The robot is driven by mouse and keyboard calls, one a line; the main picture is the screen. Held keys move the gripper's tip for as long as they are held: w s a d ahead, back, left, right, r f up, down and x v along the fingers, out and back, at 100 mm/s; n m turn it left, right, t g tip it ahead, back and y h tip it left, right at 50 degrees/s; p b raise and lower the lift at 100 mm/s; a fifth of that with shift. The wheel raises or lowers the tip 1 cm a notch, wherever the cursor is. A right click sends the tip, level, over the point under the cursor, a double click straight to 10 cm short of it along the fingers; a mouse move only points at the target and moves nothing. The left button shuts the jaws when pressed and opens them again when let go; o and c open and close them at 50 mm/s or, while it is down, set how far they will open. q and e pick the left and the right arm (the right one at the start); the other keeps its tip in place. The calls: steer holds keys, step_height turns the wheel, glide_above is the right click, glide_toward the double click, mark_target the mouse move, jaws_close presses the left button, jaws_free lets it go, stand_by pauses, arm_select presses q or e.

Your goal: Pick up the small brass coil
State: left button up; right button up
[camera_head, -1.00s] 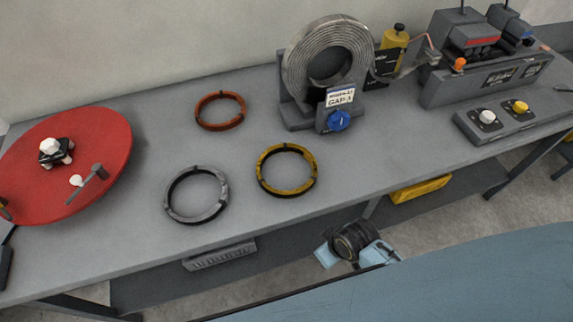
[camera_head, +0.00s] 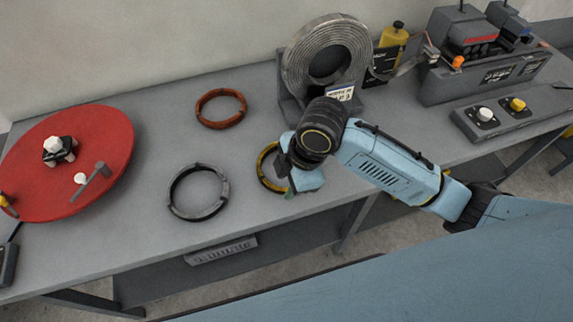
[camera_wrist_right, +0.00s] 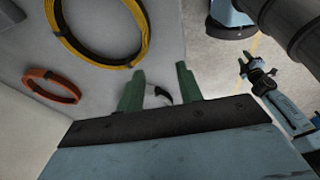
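The small brass coil (camera_head: 262,172) is a yellow ring with dark ties, lying flat on the grey workbench. In the head view my right gripper (camera_head: 291,190) hangs over its front right part and hides much of it. In the right wrist view the brass coil (camera_wrist_right: 72,42) fills the upper left, beyond the fingertips. The two green fingers of my right gripper (camera_wrist_right: 160,85) stand apart with nothing held between them. I cannot tell its exact height above the bench.
A grey coil (camera_head: 174,199) lies left of the brass one, an orange-red coil (camera_head: 202,103) behind. A large metal strip roll (camera_head: 296,66) stands at the back. A red disc (camera_head: 100,130) is at left, a button box (camera_head: 493,129) at right. Bench (camera_head: 130,245) is clear in front.

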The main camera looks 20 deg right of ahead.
steer(key=w+d+r+n+g+h, duration=0.1)
steer(key=w+d+r+n+h, duration=0.2)
steer(key=d+r+n, duration=0.25)
steer(key=f, duration=0.8)
steer(key=d+f+b, duration=0.1)
steer(key=f, duration=0.4)
steer(key=shift+w, duration=0.3)
steer(key=shift+c, duration=0.5)
jaws_close()
